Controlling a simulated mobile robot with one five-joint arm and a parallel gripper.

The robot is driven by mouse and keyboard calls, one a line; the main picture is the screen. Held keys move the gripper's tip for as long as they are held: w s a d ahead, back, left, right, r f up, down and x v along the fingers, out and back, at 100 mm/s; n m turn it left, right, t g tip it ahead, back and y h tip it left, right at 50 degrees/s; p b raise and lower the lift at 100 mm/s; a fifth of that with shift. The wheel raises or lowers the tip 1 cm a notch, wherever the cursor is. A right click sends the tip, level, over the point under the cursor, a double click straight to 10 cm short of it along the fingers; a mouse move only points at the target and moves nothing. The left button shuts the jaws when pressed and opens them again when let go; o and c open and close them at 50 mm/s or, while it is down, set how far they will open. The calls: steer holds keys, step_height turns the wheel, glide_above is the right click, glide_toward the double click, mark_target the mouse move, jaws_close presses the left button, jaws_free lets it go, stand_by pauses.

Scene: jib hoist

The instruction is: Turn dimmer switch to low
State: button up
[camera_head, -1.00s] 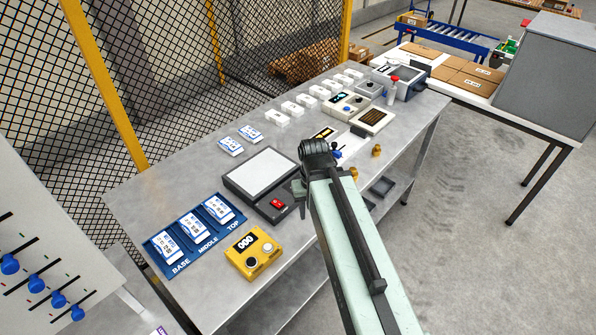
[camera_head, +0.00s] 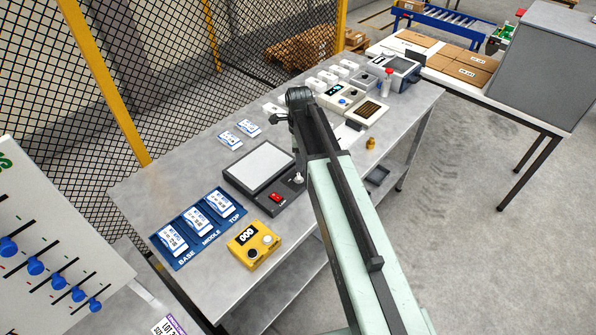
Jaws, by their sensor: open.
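No part in view is labelled as a dimmer switch, and I cannot tell which control it is. A black device with a pale flat plate (camera_head: 261,166) has a red switch (camera_head: 276,198) on its front panel. A small pale knob (camera_head: 298,180) shows at that panel's right end, beside my arm. A yellow box (camera_head: 253,245) shows "000" and has a dark and a white round control. A cream unit (camera_head: 339,99) farther back has a small display and a blue button or knob. My gripper (camera_head: 293,122) is open above the bench behind the black device, partly hidden by my wrist.
A blue tray (camera_head: 181,263) marked BASE, MIDDLE, TOP holds labelled packs. A board with blue slider knobs (camera_head: 36,265) stands at the left. Mesh fencing (camera_head: 180,70) runs behind the bench. A brass weight (camera_head: 370,143) stands at the right edge. Bare bench (camera_head: 160,180) lies at the left.

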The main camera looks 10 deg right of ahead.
mark_target(299, 176)
step_height(299, 176, down, 8)
steer(key=b, duration=0.8)
steer(key=shift+f, duration=0.1)
steer(key=shift+c, duration=0.3)
jaws_close()
